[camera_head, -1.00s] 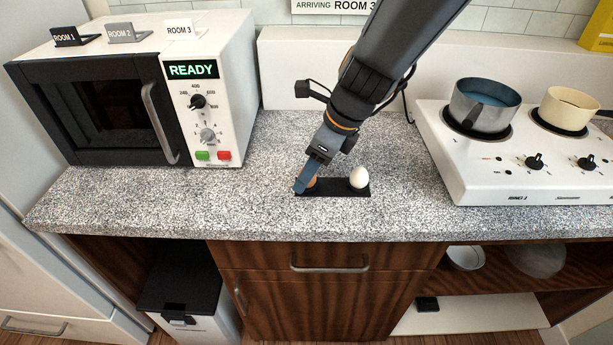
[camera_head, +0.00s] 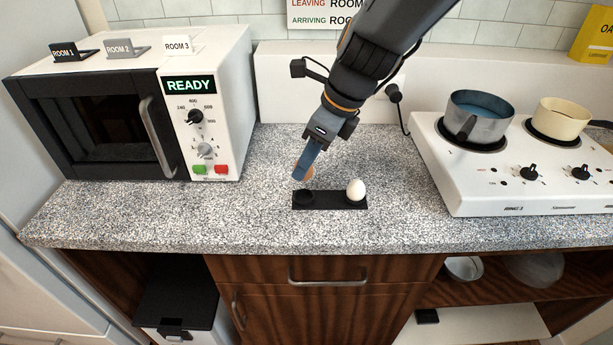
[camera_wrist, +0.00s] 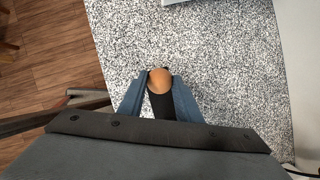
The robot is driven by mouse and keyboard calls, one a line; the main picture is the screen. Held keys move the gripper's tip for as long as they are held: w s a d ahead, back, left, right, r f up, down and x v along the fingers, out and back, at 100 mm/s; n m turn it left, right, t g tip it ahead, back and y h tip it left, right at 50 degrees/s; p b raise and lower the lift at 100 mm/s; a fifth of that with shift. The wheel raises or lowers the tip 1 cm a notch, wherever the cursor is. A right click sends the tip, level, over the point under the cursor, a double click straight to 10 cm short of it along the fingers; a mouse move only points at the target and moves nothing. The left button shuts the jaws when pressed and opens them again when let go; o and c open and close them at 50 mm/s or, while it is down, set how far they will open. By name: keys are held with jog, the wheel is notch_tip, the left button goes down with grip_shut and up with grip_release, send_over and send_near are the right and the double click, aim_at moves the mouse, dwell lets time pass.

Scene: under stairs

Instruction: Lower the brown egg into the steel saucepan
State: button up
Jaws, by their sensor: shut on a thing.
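My gripper (camera_head: 304,173) is shut on the brown egg (camera_head: 309,173) and holds it just above the left cup of the black egg holder (camera_head: 329,201). In the wrist view the brown egg (camera_wrist: 160,79) sits between the two blue fingertips (camera_wrist: 159,88). In the head view a finger hides most of it. The white egg (camera_head: 356,190) stands in the right end of the holder. The steel saucepan (camera_head: 491,128), with blue-looking contents and a dark handle, stands on the left ring of the white hob at the right.
A cream pan (camera_head: 559,121) stands on the right ring of the white hob (camera_head: 470,185). A microwave reading READY (camera_head: 130,110) stands at the left. The speckled worktop (camera_head: 400,225) between them is mostly clear. A black cable hangs behind my arm.

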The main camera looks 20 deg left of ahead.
jog(key=w+d+r+p, duration=1.2)
jog(key=d+r, duration=0.1)
jog(key=d, duration=0.2)
jog(key=w+d+r, duration=0.2)
jog(key=w+d, duration=0.7)
jog(key=d, duration=0.2)
jog(key=w+d+r+p, duration=0.1)
jog(key=w+d+r, duration=0.1)
jog(key=w+d, duration=0.8)
jog(key=shift+w+d, duration=0.15)
jog(key=shift+d, duration=1.05)
jog(key=shift+a+p, duration=0.15)
jog(key=shift+p, duration=0.2)
jog(key=shift+a, duration=0.3)
jog(key=shift+f, duration=0.1)
notch_tip(320, 180, down, 10)
jog(key=b, duration=0.3)
dwell(0.6)
